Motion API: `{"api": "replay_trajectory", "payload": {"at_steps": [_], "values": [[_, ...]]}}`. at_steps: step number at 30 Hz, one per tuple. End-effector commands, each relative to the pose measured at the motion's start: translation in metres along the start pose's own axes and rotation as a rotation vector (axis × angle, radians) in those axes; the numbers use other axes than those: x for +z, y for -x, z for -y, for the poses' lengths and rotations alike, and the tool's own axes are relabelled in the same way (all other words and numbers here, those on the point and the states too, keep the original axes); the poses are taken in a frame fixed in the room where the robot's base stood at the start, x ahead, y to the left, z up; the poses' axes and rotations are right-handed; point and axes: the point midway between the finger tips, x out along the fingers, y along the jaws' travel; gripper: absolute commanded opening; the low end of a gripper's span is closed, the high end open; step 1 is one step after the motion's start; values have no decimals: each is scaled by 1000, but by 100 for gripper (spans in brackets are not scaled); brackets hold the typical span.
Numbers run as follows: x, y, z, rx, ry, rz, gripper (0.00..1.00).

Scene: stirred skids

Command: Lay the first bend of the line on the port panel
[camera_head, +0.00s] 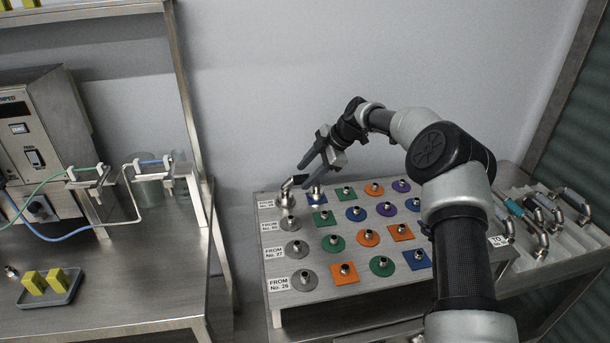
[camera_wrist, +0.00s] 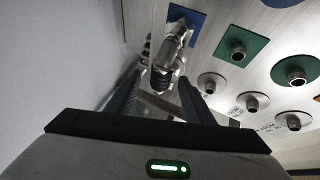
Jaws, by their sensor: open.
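The port panel (camera_head: 385,292) carries rows of metal ports on coloured square and round pads, with grey FROM ports down its left side. A short metal bend (camera_head: 293,182) is at the far left corner of the panel, by the top grey port and the blue square pad. In the wrist view the bend (camera_wrist: 172,52) stands over the blue square (camera_wrist: 190,17), just beyond my fingertips. Whether both its ends are seated is hidden. My gripper (camera_head: 307,177) is open, pointing down and left at the bend. In the wrist view its fingers are apart, either side of the bend's near end.
More metal bends (camera_head: 541,208), one with a teal part, lie in a rack to the right of the panel. A TO label (camera_head: 498,241) is on the panel's right side. A bench with an instrument (camera_head: 38,140), tubing and a small tray (camera_head: 50,289) stands left. A wall is behind.

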Motion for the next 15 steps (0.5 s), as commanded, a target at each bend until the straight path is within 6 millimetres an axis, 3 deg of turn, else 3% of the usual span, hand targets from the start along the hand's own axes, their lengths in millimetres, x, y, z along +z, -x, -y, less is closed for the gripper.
{"api": "replay_trajectory", "payload": {"at_steps": [15], "values": [[0,122,-1,5,1,2,48]]}}
